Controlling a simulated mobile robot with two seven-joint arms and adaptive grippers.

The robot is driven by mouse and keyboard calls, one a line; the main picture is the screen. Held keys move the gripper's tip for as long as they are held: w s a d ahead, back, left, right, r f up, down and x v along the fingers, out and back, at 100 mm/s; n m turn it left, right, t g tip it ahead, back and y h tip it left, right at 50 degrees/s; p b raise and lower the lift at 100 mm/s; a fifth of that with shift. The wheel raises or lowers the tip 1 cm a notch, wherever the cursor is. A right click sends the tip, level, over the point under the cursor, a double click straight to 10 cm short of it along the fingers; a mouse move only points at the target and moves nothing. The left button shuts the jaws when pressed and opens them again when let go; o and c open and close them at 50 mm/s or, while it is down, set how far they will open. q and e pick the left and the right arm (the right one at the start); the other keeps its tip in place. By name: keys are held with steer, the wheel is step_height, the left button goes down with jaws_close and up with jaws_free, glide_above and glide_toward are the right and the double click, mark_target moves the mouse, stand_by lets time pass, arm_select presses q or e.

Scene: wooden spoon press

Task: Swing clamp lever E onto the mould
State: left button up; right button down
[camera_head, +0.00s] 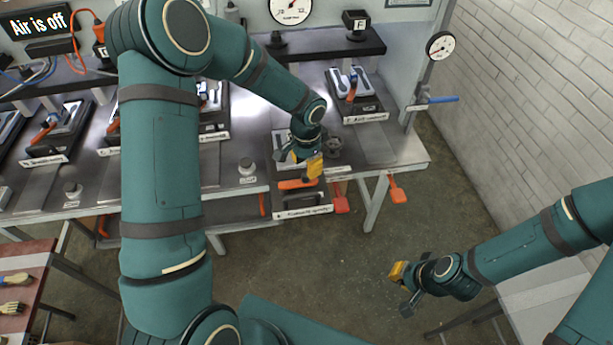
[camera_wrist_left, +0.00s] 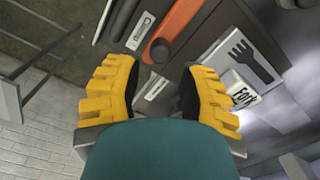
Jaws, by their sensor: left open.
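My left gripper (camera_head: 308,166) is open above the front mould station at the middle of the bench. An orange clamp lever (camera_head: 297,183) lies across the front of that station, just below the fingers. I cannot read a letter E on it. In the left wrist view, the open yellow fingers (camera_wrist_left: 160,72) are apart, and the orange lever (camera_wrist_left: 177,32) shows beyond the gap between them. A plate with a dark fork shape (camera_wrist_left: 245,60) and a "Fork" label lies to its right. My arm and gripper hide part of the mould. My right gripper (camera_head: 404,284) hangs empty over the floor; its finger gap is unclear.
Other mould stations with levers stand along the bench, including one at the right (camera_head: 355,95). Red paddles (camera_head: 340,198) hang at the front edge. A gauge (camera_head: 440,46) and blue-handled valve (camera_head: 440,100) are at right. A sign (camera_head: 40,25) reads "Air is off".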

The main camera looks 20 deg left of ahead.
mark_target(306, 177)
arm_select(q)
step_height(306, 177, down, 6)
steer(key=shift+r, duration=0.1)
steer(key=shift+o, duration=0.3)
jaws_close()
